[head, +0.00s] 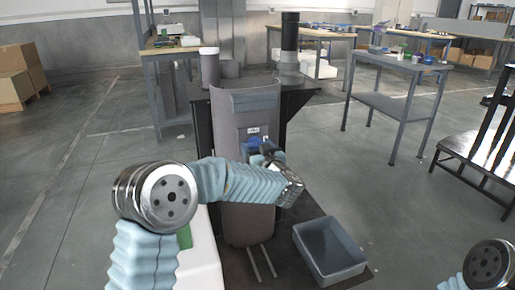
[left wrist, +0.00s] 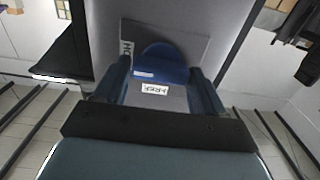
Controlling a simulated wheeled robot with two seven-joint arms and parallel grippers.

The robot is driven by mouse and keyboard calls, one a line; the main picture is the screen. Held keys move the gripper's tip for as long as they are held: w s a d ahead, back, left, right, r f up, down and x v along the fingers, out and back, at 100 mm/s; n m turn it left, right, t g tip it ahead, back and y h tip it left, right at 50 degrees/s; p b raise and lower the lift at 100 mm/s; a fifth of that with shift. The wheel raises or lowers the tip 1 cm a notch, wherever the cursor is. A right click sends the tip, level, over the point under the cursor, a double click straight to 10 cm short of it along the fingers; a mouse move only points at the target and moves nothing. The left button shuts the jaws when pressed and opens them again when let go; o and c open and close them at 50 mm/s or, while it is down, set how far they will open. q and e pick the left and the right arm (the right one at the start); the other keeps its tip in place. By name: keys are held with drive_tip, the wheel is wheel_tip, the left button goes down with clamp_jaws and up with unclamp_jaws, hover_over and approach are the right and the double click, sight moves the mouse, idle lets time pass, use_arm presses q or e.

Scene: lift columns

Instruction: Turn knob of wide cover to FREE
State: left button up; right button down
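The wide cover (head: 248,200) is a tall grey curved panel upright in front of me. Its blue knob (head: 254,144) sits on the upper front, below a small white label; the gripper partly hides it. My left gripper (head: 267,152) is at the knob in the head view. In the left wrist view the knob (left wrist: 163,66) lies between the two dark fingers (left wrist: 160,84), which stand apart on either side of it. Contact is unclear. A label that seems to read FREE (left wrist: 155,89) and a partly hidden HO label (left wrist: 127,50) show beside the knob. My right gripper is out of view.
A grey bin (head: 328,250) stands on the dark base right of the cover. A white-topped cylinder (head: 210,67) and a dark column (head: 290,45) rise behind. Workbenches (head: 400,90) stand further back. Open floor lies left and right.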

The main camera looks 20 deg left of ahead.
use_arm(q)
drive_tip(key=c, duration=0.6)
drive_tip(key=shift+f+n+b, duration=0.2)
drive_tip(key=shift+n+b, duration=1.15)
drive_tip(key=shift+n, duration=0.05)
drive_tip(key=n+b, duration=0.4)
drive_tip(key=n, duration=0.1)
drive_tip(key=shift+s+a+f+b, duration=0.1)
drive_tip(key=shift+a+b, duration=0.05)
drive_tip(key=shift+b, duration=0.15)
drive_tip(key=n+b, duration=0.5)
drive_tip(key=n, duration=0.1)
drive_tip(key=shift+f+n, duration=0.1)
drive_tip(key=shift+n, duration=0.2)
drive_tip(key=shift+n+b, duration=1.4)
drive_tip(key=shift+n, duration=0.4)
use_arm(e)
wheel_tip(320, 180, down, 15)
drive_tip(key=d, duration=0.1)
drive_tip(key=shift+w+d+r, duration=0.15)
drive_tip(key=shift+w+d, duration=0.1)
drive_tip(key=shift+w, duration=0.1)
use_arm(q)
drive_tip(key=o, duration=1)
drive_tip(key=shift+o, duration=0.2)
drive_tip(key=shift+s, duration=0.1)
